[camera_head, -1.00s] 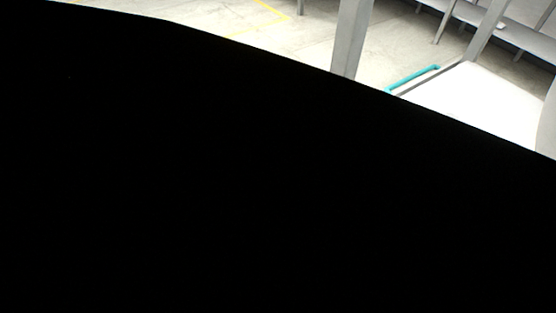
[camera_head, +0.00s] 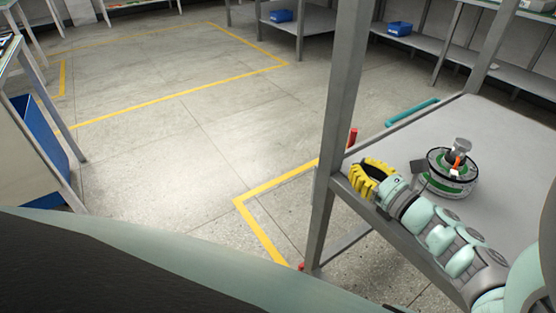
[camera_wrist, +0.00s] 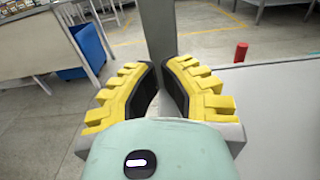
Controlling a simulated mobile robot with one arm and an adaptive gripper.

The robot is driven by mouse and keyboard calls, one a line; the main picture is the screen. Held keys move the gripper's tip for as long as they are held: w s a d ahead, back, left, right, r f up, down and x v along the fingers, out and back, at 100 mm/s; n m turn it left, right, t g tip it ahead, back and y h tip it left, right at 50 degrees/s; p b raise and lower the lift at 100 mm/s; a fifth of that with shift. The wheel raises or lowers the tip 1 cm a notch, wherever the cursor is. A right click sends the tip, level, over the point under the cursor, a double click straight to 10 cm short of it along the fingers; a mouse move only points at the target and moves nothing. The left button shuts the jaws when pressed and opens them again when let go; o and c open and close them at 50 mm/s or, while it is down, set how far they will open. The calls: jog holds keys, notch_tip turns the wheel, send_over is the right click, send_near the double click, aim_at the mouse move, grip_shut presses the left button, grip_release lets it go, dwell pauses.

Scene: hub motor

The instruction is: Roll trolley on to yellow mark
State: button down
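The grey trolley (camera_head: 415,128) stands at the right in the head view, with upright posts and a flat shelf. A teal bar (camera_head: 411,111) runs along its far edge. A round green and black hub motor (camera_head: 450,174) rests on the shelf. My gripper (camera_head: 367,170) has yellow fingers and is at the shelf's left edge, right of the near post (camera_head: 331,140). In the wrist view my gripper (camera_wrist: 158,75) shows its fingers apart, with the post (camera_wrist: 158,30) just beyond the tips. Contact is unclear. A yellow floor mark (camera_head: 240,203) forms a corner left of the trolley.
A larger yellow outline (camera_head: 180,95) lies farther back on bare floor. A blue bin (camera_head: 40,145) and table stand at the left. Grey benches with blue boxes (camera_head: 399,28) line the back. A red cylinder (camera_head: 352,137) shows beside the near post.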

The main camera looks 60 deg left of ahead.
aim_at(338, 152)
jog(key=a, duration=0.5)
jog(key=shift+s, duration=0.15)
jog(key=shift+a, duration=0.15)
